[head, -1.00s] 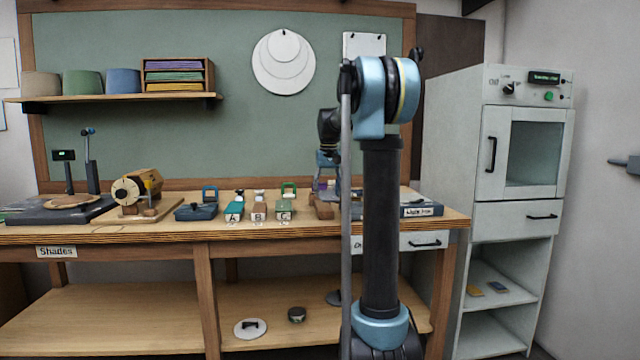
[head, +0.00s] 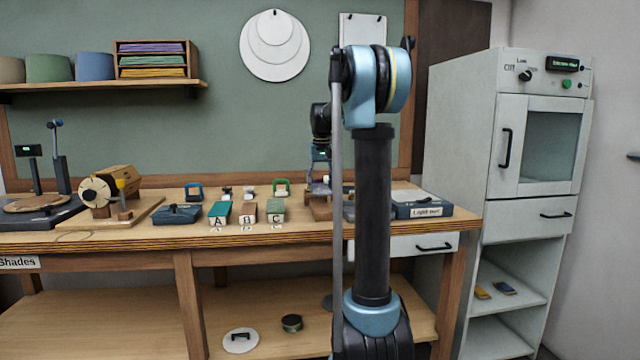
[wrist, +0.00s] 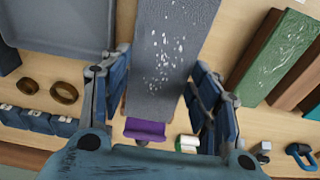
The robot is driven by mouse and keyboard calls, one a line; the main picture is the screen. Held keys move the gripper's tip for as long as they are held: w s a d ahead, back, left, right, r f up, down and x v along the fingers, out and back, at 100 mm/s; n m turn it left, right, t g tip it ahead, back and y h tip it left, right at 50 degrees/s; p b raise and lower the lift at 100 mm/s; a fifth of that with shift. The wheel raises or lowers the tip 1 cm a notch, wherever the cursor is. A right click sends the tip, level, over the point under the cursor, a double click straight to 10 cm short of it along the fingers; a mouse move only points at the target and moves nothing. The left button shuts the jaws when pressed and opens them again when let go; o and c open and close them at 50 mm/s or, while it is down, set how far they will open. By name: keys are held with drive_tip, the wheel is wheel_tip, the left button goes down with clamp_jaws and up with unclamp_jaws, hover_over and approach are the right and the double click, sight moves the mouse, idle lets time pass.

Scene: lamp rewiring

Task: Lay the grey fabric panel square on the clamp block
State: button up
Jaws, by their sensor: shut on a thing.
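The grey fabric panel (wrist: 165,60), flecked with white, lies lengthwise between the fingers of my gripper (wrist: 160,100) in the wrist view. My gripper is shut on it. In the head view my gripper (head: 319,178) is small and partly hidden, low over a brown wooden block (head: 318,208) that looks like the clamp block. A sliver of brown wood (wrist: 122,106) shows beside the panel in the wrist view, and a purple piece (wrist: 145,131) shows at its near end. I cannot tell whether the panel touches the block or lies square.
Brown rings (wrist: 64,92) and a grey tray (wrist: 60,25) are nearby.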

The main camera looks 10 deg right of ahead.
sight(320, 189)
drive_tip(key=shift+a+f, duration=0.15)
drive_tip(key=shift+f, duration=2.35)
drive_tip(key=shift+s, duration=0.2)
drive_tip(key=shift+f, duration=0.25)
drive_tip(key=o, duration=1.1)
drive_tip(key=o, duration=0.5)
drive_tip(key=shift+r, duration=0.15)
